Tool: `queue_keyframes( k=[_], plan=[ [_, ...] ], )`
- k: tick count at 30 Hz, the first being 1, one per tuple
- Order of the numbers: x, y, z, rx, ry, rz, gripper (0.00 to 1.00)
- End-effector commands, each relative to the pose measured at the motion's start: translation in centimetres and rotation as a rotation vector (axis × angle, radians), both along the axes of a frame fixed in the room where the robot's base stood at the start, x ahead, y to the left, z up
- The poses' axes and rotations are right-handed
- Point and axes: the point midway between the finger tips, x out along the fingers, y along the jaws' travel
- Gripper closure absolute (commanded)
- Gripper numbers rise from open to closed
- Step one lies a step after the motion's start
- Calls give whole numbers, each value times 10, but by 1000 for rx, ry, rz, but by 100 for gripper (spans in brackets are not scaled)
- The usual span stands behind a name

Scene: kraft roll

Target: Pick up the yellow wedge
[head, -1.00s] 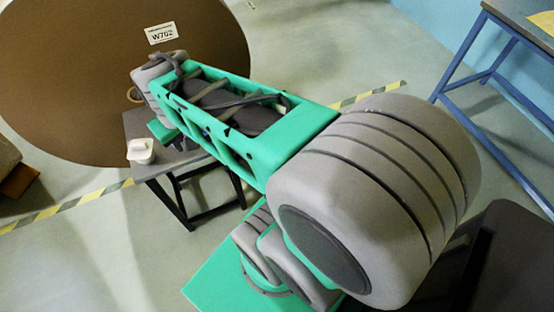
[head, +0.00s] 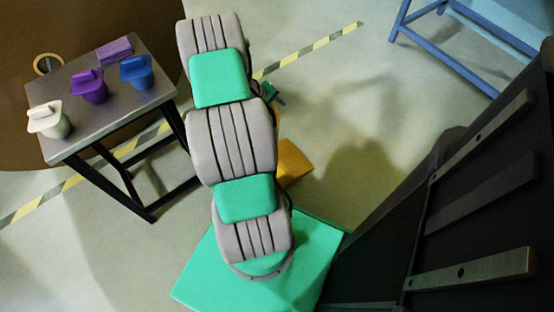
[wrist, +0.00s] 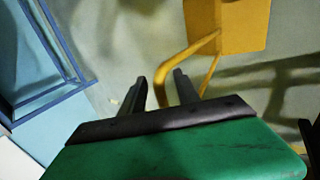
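A yellow-orange block, which looks like the yellow wedge (head: 293,163), is low beside the middle of my arm in the head view, partly hidden by the arm. In the wrist view a yellow body (wrist: 240,25) with a bent yellow bar is at the top, cut off by the frame edge. My gripper (wrist: 160,77) has its two dark fingers apart. The bent bar shows between and beyond the fingertips; I cannot tell whether they touch it. In the head view the gripper is mostly hidden behind my arm.
A small dark table (head: 110,110) at left holds white, purple and blue cups and a purple block. A large brown roll (head: 90,20) stands behind it. A blue-framed table (head: 460,50) is at upper right. A dark slatted structure (head: 460,220) fills the right.

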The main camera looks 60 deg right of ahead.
Motion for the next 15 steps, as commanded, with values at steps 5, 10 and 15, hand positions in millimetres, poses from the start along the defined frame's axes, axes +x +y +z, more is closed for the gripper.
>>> queue_keyframes(
  k=[5, 10, 15],
  plan=[
    [-4, -8, -14, 1, 0, 0, 62],
    [-4, -7, -12, 1, 0, 1, 63],
    [-3, -7, -12, 1, 0, 1, 77]
  ],
)
